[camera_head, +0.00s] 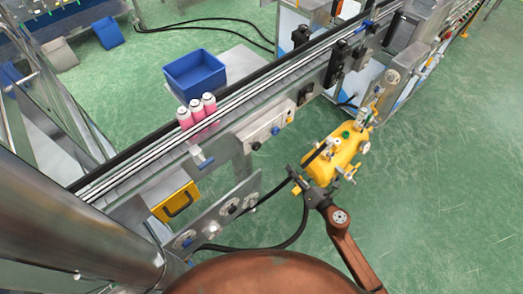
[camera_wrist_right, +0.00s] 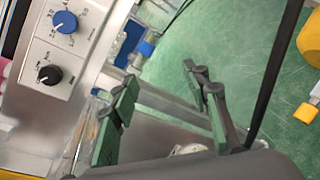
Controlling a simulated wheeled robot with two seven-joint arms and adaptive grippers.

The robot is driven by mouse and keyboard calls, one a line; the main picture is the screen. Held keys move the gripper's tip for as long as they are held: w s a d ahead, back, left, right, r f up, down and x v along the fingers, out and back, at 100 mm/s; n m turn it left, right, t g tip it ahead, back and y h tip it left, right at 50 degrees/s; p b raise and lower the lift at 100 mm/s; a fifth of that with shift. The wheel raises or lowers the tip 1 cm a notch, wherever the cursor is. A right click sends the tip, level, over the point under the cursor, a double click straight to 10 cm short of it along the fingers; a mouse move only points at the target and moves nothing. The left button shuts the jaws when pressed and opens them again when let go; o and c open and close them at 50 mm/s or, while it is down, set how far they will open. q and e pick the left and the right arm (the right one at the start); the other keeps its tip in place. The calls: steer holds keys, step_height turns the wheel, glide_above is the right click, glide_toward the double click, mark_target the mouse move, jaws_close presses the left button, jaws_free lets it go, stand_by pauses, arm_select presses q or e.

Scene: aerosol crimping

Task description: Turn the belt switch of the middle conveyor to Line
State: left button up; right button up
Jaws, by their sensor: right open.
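The middle conveyor (camera_head: 240,95) runs diagonally across the head view. On its near side is a pale control panel (camera_head: 265,132) with a blue knob (camera_head: 275,130) and a black knob (camera_head: 256,146). In the right wrist view the blue knob (camera_wrist_right: 64,22) and the black knob (camera_wrist_right: 49,75) sit at upper left, with labels too small to read. I cannot tell which one is the belt switch. My right gripper (camera_head: 305,172) is open and empty, to the lower right of the panel and apart from it. Its two fingers also show in the wrist view (camera_wrist_right: 162,97). My left gripper is not in view.
Several pink cans (camera_head: 197,109) stand on the conveyor. A yellow tank (camera_head: 337,158) with valves stands beside my right gripper. A black hose (camera_head: 262,248) curves below the conveyor. A blue crate (camera_head: 195,75) lies beyond it. Green floor is free at the right.

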mark_target(258, 148)
steer(key=s+a+r+n+y+b, duration=0.1)
steer(key=s+a+r+n+y, duration=0.25)
steer(key=a+r+n, duration=0.85)
steer(key=shift+m+y, duration=0.35)
steer(key=shift+m, duration=0.25)
steer(key=w, duration=0.2)
steer(key=w+a, duration=0.1)
steer(key=w, duration=0.1)
steer(key=w+a+r, duration=0.1)
steer(key=w, duration=0.1)
steer(key=shift+w+a+p, duration=0.1)
steer(key=shift+w+p, duration=0.05)
steer(key=shift+p, duration=0.25)
steer(key=shift+c, duration=0.7)
steer(key=c, duration=1)
